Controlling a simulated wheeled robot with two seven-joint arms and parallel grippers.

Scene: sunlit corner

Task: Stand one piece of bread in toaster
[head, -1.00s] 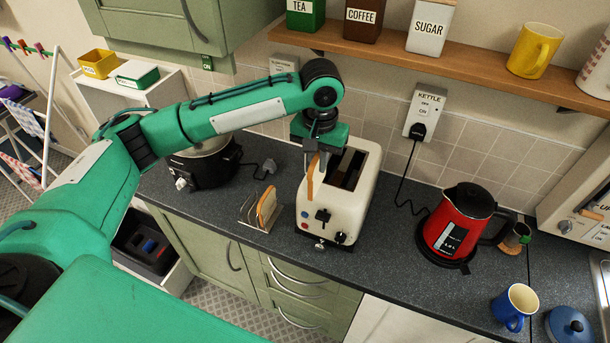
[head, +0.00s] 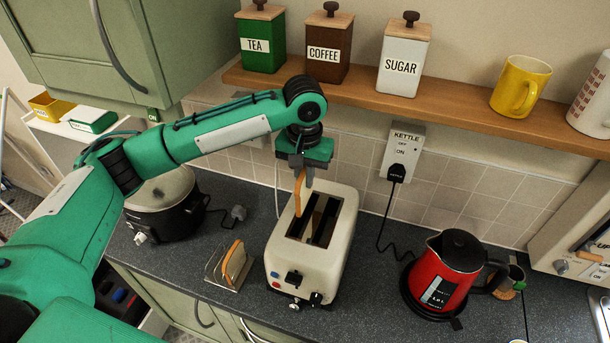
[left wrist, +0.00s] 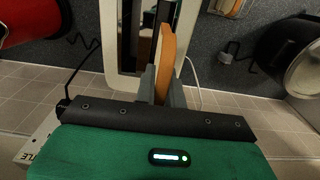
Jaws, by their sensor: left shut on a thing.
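The cream toaster (head: 333,255) stands on the dark counter with its two long slots facing up. My left gripper (head: 304,178) is shut on a slice of bread (head: 299,192) and holds it upright over the left side of the toaster's top. In the left wrist view the bread (left wrist: 165,62) is edge-on between the fingers (left wrist: 163,85), beside the toaster slot (left wrist: 146,30). I cannot tell whether its lower edge is in a slot. Another bread slice (head: 235,262) stands in the wire rack (head: 222,278) left of the toaster. My right gripper is not in view.
A red kettle (head: 445,270) stands to the right and a black slow cooker (head: 168,215) to the left. Above, a wooden shelf (head: 450,90) holds tins (head: 403,62) and a yellow mug (head: 520,88). Counter is clear between toaster and kettle.

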